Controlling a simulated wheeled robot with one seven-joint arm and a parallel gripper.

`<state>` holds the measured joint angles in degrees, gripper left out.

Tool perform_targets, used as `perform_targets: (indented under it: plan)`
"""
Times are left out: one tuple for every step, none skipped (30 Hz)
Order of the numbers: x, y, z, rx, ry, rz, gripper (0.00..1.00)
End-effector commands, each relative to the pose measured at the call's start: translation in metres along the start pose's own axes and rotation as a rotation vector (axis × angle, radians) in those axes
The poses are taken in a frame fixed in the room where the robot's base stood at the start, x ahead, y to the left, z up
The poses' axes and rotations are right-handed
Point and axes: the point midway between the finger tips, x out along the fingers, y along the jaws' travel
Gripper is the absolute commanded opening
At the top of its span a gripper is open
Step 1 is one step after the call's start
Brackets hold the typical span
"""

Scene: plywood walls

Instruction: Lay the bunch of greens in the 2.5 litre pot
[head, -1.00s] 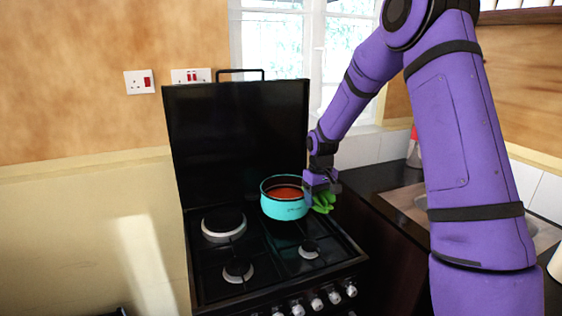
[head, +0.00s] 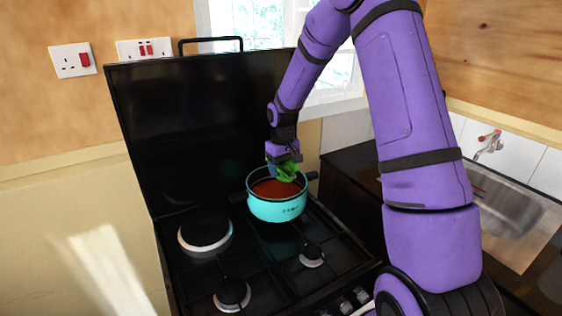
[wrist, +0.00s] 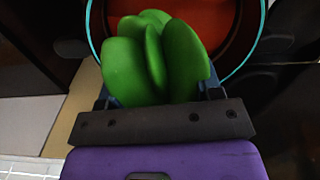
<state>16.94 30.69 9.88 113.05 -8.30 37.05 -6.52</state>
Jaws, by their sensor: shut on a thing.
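The turquoise pot (head: 277,209) stands on a rear burner of the stove, with reddish-brown contents or a reddish-brown inside. My gripper (head: 283,162) is shut on the bunch of greens (head: 288,172) and holds it above the back part of the pot's opening. In the wrist view the greens (wrist: 155,62) stick out from between the fingers of my gripper (wrist: 155,98), over the pot's inside, and the pot's rim (wrist: 92,45) curves around them. The greens hide part of the pot's inside.
The black stove (head: 270,262) has other burners, bare, to the left and front of the pot. Its raised lid (head: 205,125) stands behind. A sink (head: 510,205) is in the counter at the right.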

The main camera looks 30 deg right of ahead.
Motion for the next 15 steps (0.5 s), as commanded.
perform_targets:
  plan:
    - [0.006,0.0,0.001,-0.001,-0.003,-0.001,0.33]
    - [0.009,0.0,0.001,-0.001,-0.002,0.0,0.33]
    - [0.014,0.0,0.0,-0.001,-0.001,0.0,0.33]
    - [0.017,0.0,0.0,-0.001,-0.001,0.0,0.33]
    - [0.02,0.0,0.0,-0.001,-0.002,0.0,0.33]
    - [0.024,0.0,0.0,-0.001,-0.002,0.0,0.33]
    - [0.026,0.0,0.0,-0.001,-0.001,0.0,0.33]
    - [0.028,0.0,0.0,-0.001,0.0,0.0,0.33]
    - [0.031,0.0,0.0,-0.001,0.0,0.0,0.33]
    - [0.033,0.0,0.0,0.0,0.0,0.0,0.33]
    - [0.034,0.0,0.0,0.0,0.0,0.0,0.33]
    - [0.036,0.0,0.0,0.0,-0.001,0.0,0.33]
    - [0.037,0.0,0.0,0.0,0.0,0.0,0.33]
    - [0.037,0.0,0.0,0.0,0.0,0.0,0.33]
    - [0.038,0.0,0.0,0.0,0.0,0.0,0.33]
